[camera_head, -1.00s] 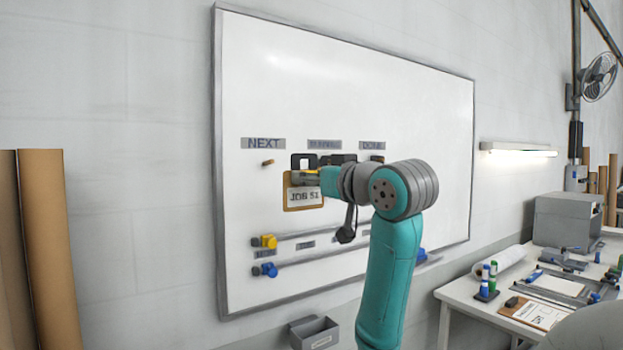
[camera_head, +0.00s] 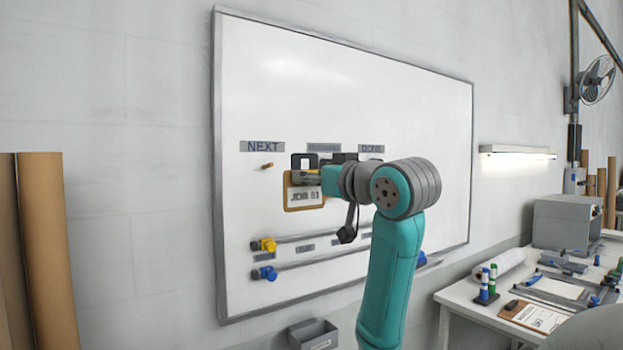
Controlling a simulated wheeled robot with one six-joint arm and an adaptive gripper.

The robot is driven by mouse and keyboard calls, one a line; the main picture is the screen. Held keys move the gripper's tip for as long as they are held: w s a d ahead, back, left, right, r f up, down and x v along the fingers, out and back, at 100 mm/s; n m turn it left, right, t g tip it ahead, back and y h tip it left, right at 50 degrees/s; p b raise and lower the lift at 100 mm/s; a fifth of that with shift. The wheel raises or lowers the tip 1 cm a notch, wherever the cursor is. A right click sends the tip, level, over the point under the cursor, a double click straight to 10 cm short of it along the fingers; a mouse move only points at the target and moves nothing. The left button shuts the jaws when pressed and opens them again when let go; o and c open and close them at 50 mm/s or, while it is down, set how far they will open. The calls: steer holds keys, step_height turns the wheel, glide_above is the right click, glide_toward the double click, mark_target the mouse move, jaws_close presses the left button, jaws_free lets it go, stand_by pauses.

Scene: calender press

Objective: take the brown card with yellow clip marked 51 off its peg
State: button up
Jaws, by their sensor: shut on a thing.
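The brown card marked JOB 51 (camera_head: 304,197) hangs upright in front of the whiteboard (camera_head: 400,100), below and right of the NEXT label (camera_head: 262,146). My gripper (camera_head: 308,178) is shut on the card's top edge, over the place of the clip. The yellow clip itself is hardly visible between the fingers. A bare wooden peg (camera_head: 267,166) sticks out under the NEXT label, left of the card and apart from it. My gripper and arm hide the board behind them, including most of the pegs under the other two labels.
Two rails with a yellow knob (camera_head: 268,244) and a blue knob (camera_head: 268,273) run along the lower board. A grey bin (camera_head: 313,335) is below. A bench (camera_head: 470,308) with a clipboard stands at right. Brown rolls (camera_head: 45,250) stand at left.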

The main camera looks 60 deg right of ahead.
steer(key=shift+r+v, duration=0.15)
steer(key=shift+v, duration=0.85)
steer(key=shift+r+v, duration=0.2)
steer(key=shift+v, duration=0.85)
